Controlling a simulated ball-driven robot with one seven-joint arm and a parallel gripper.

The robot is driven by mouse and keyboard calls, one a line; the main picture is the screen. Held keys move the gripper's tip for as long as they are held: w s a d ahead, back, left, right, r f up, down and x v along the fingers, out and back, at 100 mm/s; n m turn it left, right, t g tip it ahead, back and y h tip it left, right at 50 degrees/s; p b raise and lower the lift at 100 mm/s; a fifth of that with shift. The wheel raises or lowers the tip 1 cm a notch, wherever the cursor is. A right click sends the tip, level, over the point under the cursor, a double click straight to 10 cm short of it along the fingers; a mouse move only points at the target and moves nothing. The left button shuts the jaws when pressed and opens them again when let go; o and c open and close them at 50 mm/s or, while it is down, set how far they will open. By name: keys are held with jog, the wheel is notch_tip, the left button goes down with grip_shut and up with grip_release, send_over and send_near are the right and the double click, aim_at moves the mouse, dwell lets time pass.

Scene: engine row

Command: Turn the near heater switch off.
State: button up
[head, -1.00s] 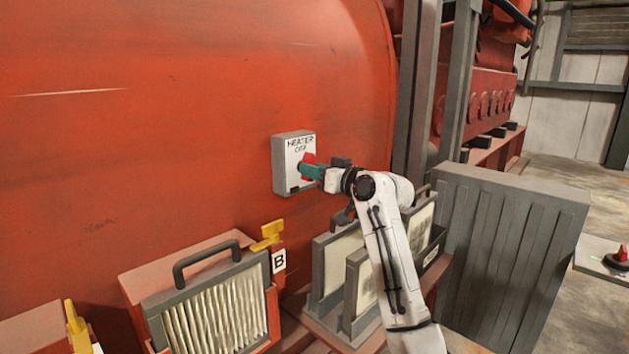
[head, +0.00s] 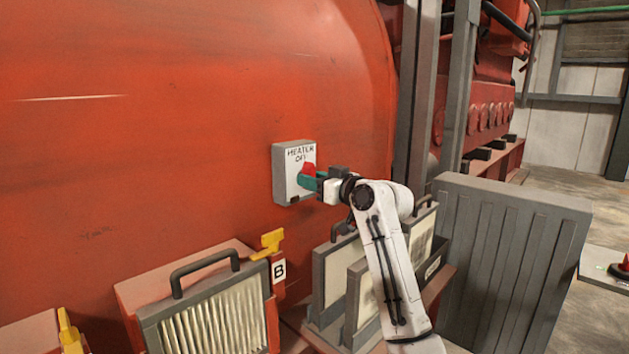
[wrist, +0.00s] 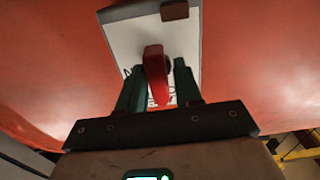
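The heater switch is a pale box (head: 281,172) on the big red tank wall. A red knob (head: 309,168) sticks out of the face. My gripper (head: 310,181) is at the knob, its green fingers just below it in the head view. In the wrist view, the red knob (wrist: 155,75) lies between the two fingers (wrist: 158,85), with narrow gaps beside it. The fingers look open around it; contact is not clear.
Below the switch stand a filter unit with a handle (head: 205,268), a yellow lever (head: 268,243) by a B label, and framed panels (head: 333,262) under my arm. A grey ribbed panel (head: 515,255) stands at right. Open floor lies beyond it.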

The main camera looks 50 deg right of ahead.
jog(key=shift+o, duration=0.9)
jog(key=shift+s+d, duration=0.1)
jog(key=s, duration=1)
jog(key=shift+s, duration=0.35)
